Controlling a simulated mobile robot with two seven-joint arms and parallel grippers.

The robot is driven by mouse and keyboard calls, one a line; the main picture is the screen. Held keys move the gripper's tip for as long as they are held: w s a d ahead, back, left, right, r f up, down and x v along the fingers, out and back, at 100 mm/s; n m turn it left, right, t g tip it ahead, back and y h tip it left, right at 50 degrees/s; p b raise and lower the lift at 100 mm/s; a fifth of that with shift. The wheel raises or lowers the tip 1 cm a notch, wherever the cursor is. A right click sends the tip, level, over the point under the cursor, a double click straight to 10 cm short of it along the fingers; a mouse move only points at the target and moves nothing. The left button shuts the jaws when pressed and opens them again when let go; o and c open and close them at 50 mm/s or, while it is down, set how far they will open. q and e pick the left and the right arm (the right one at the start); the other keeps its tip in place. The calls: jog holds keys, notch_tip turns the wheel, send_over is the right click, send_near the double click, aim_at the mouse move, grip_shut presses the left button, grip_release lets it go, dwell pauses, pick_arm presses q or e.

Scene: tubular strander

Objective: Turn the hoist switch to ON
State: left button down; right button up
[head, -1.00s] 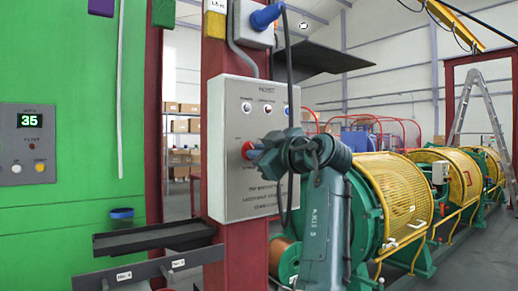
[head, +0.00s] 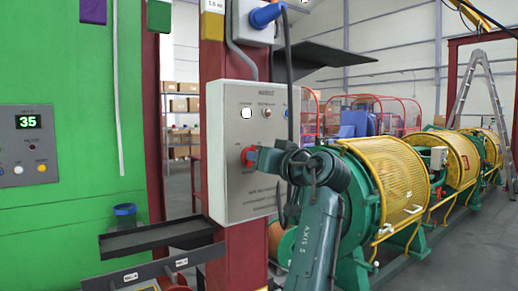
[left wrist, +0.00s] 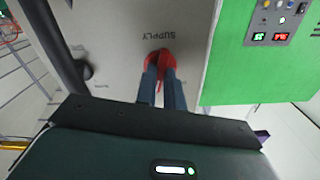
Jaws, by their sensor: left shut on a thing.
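The hoist control box (head: 230,190) is a light grey panel on a dark red column. Its red rotary switch (head: 247,156) sits on the front face, left of centre. My left gripper (head: 257,157) is at the panel, its fingers on the red switch. In the left wrist view, the two fingers (left wrist: 163,90) close on the red knob (left wrist: 160,57), just below the word SUPPLY. The fingers hide part of the knob, and I cannot read its setting. A white lamp (head: 246,113) and other small round fittings line the panel's upper part. My right gripper is not in view.
A blue plug (head: 264,15) and a hanging black cable (head: 288,90) are above and beside the panel. A black tray (head: 150,238) juts out at lower left. The yellow-caged strander (head: 385,185) stands close on the right. A green cabinet (head: 60,210) is at left.

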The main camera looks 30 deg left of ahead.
pick_arm(q)
jog(key=m+p, duration=0.4)
jog(key=m, duration=0.2)
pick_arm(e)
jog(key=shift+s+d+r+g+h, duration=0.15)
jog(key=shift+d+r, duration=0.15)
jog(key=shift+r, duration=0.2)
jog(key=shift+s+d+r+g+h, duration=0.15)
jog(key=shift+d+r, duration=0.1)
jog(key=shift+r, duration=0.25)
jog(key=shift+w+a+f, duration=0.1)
pick_arm(q)
jog(key=c, duration=1.5)
grip_release()
jog(key=b+v, duration=0.2)
jog(key=v, duration=1.1)
jog(key=shift+b, duration=0.35)
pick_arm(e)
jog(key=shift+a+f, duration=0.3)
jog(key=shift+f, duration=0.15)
